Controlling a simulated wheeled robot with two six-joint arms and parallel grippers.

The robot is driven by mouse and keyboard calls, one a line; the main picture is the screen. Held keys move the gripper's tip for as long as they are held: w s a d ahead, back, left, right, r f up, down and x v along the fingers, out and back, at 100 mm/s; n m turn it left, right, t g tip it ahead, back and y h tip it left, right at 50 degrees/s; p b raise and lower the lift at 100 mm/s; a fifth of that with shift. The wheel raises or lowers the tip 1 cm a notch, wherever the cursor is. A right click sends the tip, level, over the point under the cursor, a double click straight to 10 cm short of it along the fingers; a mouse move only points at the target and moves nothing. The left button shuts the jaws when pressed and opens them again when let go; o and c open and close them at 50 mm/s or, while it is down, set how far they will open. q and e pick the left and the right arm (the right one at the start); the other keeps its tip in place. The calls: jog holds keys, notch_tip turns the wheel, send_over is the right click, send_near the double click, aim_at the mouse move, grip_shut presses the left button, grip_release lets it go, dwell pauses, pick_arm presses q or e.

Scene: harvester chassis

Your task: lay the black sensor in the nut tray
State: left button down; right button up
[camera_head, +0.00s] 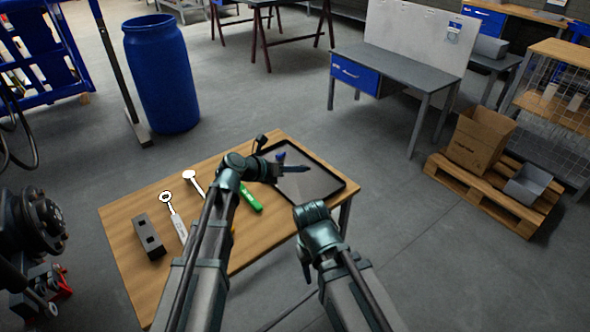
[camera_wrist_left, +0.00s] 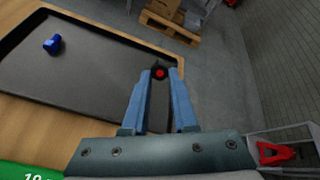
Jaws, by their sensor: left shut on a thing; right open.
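The nut tray (camera_head: 322,184) is a shallow dark tray at the right end of the wooden table; it also fills much of the left wrist view (camera_wrist_left: 85,75). My left gripper (camera_head: 304,168) is above the tray. The sensor's height over the tray is hard to tell. My right gripper (camera_head: 307,275) is open and empty, in front of the table.
A small blue part (camera_wrist_left: 52,44) is in the tray. On the table (camera_head: 130,285) lie a green tool (camera_head: 250,200), two wrenches (camera_head: 176,218) and a grey block (camera_head: 148,237). A black object (camera_head: 261,141) stands behind the tray. Most of the tray floor is bare.

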aim_at(294, 199)
dwell(0.4)
pick_arm(q)
notch_tip(294, 199, down, 9)
jog(key=b, duration=0.9)
jog(key=shift+s+a, duration=0.1)
jog(key=c, duration=0.6)
grip_release()
jog(key=p+v, duration=0.5)
jog(key=v, duration=0.7)
jog(key=shift+s+r+p, duration=0.1)
jog(key=shift+r+p, duration=0.15)
jog(key=shift+p, duration=0.1)
jog(key=shift+s+a+r, duration=0.2)
jog(key=shift+s+a, duration=0.2)
jog(key=shift+a, duration=0.2)
